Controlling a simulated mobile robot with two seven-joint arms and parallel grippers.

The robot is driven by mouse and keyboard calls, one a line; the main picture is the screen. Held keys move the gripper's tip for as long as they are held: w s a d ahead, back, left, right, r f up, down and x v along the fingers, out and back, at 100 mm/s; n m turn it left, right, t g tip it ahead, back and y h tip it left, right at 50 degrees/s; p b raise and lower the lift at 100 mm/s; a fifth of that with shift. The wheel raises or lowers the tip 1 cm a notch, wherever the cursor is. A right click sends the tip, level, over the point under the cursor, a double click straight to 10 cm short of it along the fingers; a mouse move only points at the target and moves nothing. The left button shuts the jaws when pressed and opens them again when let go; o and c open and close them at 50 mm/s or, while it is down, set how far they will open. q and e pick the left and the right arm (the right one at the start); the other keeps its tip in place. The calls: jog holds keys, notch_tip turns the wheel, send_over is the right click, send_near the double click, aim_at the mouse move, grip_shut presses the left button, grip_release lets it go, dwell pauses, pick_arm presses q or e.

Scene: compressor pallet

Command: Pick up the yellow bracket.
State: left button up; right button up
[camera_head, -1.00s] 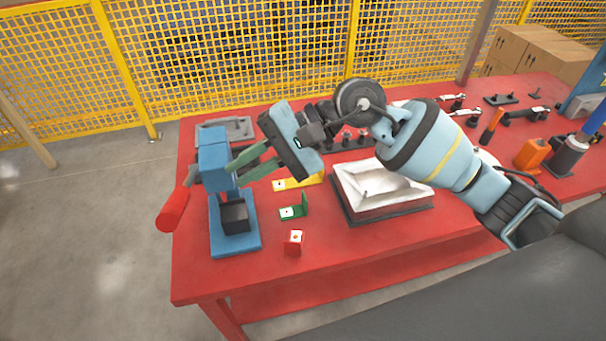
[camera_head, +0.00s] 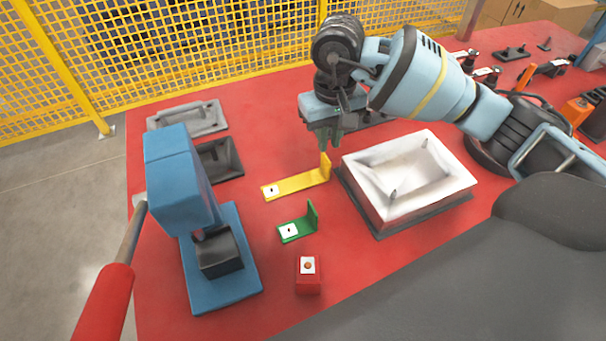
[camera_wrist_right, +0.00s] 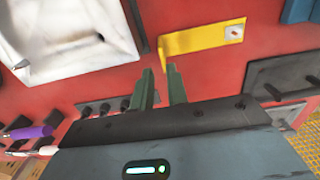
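The yellow bracket (camera_head: 297,183) lies on the red table, its long flat arm to the left and its upright tab at the right end, beside the white tray. In the right wrist view the yellow bracket (camera_wrist_right: 205,38) is just beyond the fingertips. My right gripper (camera_head: 329,146) points down above and behind the tab. In the right wrist view its two green fingers (camera_wrist_right: 161,70) are apart with nothing between them. I cannot tell the exact height of the fingertips over the bracket. My left gripper does not show.
A green bracket (camera_head: 298,226) and a red block (camera_head: 308,275) lie nearer. The white tray (camera_head: 405,208) stands close on the right. A blue press (camera_head: 172,165) with a red-handled lever stands at left.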

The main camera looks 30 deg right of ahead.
aim_at(326, 156)
jog(key=shift+s+a+f+p, duration=0.1)
jog(key=shift+f+p, duration=0.1)
jog(key=shift+f, duration=1.6)
jog(key=shift+a+f+p, duration=0.1)
jog(key=shift+f+p, duration=0.05)
jog(key=shift+f, duration=1.65)
grip_shut()
